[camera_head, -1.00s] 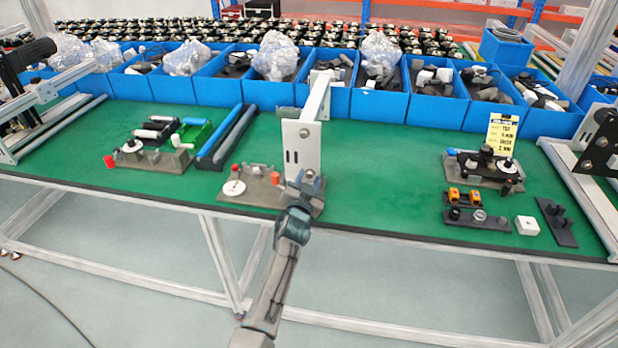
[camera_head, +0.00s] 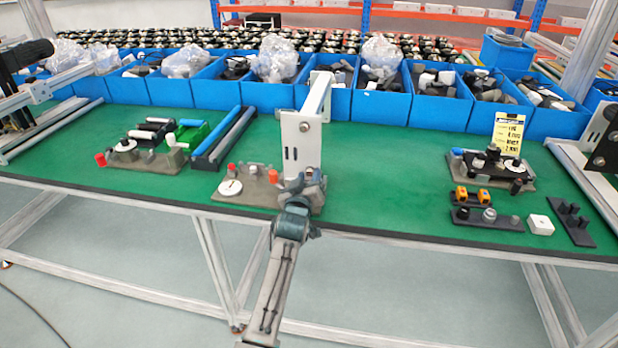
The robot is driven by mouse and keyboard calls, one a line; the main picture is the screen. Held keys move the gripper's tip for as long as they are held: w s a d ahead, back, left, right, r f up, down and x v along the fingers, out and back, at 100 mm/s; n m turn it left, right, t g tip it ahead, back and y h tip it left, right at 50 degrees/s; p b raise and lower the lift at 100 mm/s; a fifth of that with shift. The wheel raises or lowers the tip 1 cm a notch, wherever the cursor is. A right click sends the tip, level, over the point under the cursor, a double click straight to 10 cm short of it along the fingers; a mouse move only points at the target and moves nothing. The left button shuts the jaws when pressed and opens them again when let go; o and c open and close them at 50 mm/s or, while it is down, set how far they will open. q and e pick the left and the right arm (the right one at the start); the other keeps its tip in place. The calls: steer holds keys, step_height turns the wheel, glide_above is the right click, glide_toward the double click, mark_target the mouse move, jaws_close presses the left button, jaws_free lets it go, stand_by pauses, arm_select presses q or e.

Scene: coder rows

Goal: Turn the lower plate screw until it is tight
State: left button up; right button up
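A white upright plate (camera_head: 300,135) with dark slots stands on a grey base block (camera_head: 252,193) near the front edge of the table. A white arm reaches back from the plate's top. My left gripper (camera_head: 303,184) is at the foot of the plate, right in front of the base block. It covers the lower part of the plate, so the lower plate screw cannot be made out. The fingers are too small and overlapped to tell whether they are open or shut. My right gripper is not in view.
A white disc (camera_head: 230,187) and a red knob (camera_head: 232,168) sit on the base left of the gripper. Fixtures stand left (camera_head: 147,160) and right (camera_head: 493,172). Blue bins (camera_head: 380,108) line the back. The green table top (camera_head: 385,175) is clear right of the plate.

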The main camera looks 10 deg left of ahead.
arm_select(q)
steer(key=shift+c, duration=0.2)
jaws_close()
steer(key=shift+r+m+p, duration=0.15)
steer(key=shift+m+p, duration=0.15)
steer(key=shift+p, duration=0.15)
steer(key=m+p, duration=0.4)
steer(key=m, duration=0.1)
steer(key=shift+r+m, duration=0.15)
steer(key=shift+m, duration=0.25)
steer(key=shift+m+p, duration=0.55)
steer(key=shift+m, duration=0.25)
steer(key=shift+w+f+m, duration=0.1)
steer(key=shift+f+m, duration=0.2)
steer(key=shift+m, duration=0.6)
steer(key=shift+o, duration=0.2)
jaws_free()
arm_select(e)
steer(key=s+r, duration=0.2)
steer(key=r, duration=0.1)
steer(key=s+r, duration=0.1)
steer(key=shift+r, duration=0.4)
